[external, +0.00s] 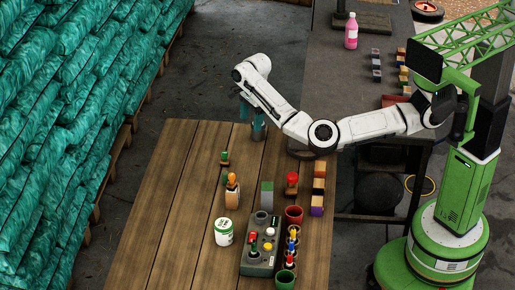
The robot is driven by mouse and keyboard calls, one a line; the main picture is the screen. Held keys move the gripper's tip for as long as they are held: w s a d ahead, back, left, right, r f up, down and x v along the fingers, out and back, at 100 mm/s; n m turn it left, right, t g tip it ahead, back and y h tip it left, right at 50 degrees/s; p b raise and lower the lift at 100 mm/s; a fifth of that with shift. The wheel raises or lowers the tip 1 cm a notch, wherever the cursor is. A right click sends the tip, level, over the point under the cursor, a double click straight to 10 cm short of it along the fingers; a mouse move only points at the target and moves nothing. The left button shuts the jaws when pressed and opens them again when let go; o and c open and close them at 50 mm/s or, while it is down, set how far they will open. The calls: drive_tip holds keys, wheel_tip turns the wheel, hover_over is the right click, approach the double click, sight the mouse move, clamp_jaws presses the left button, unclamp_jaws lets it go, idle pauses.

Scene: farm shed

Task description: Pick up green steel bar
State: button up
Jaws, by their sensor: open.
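A short upright block (267,197) with a green face and a greyish side stands in the middle of the wooden table (180,215); it looks like the green steel bar, though the view is too small to be sure. My gripper (251,120) is open and points down over the table's far edge, above and slightly left of the block in the picture and apart from it. Nothing shows between its fingers, which are small and partly dark here.
A control box (260,262) with knobs, a white-and-green tin (224,232), an orange-handled tool in a holder (232,190), a red-topped item (292,183) and stacked coloured blocks (318,190) surround the block. A red pot (294,215) stands close by. The table's left side is clear.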

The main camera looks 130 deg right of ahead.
drive_tip(key=w+a+f+n, duration=0.1)
drive_tip(key=w+a+n, duration=0.25)
drive_tip(key=a, duration=0.35)
drive_tip(key=w+a+f+n, duration=0.1)
drive_tip(key=w+a+n, duration=0.25)
drive_tip(key=a, duration=0.25)
drive_tip(key=n+g+p, duration=0.1)
drive_tip(key=n, duration=0.2)
hover_over(267, 185)
drive_tip(key=shift+s+a+f+y, duration=0.2)
drive_tip(key=shift+s+f+y, duration=0.15)
drive_tip(key=shift+f, duration=0.25)
drive_tip(key=shift+a+f+n, duration=0.15)
drive_tip(key=shift+f+n, duration=0.15)
drive_tip(key=shift+f, duration=0.05)
wheel_tip(267, 185, down, 4)
drive_tip(key=shift+w+f+p, duration=0.1)
drive_tip(key=shift+f+p, duration=0.1)
drive_tip(key=shift+p, duration=0.15)
drive_tip(key=shift+w+d+f+p, duration=0.15)
drive_tip(key=shift+f+p, duration=0.2)
drive_tip(key=shift+f, duration=1.05)
drive_tip(key=shift+w+d+f+p, duration=0.15)
drive_tip(key=shift+f+p, duration=0.15)
drive_tip(key=shift+f, duration=1.1)
drive_tip(key=shift+c, duration=0.4)
drive_tip(key=c, duration=1.1)
drive_tip(key=shift+r, duration=0.15)
drive_tip(key=shift+c, duration=0.2)
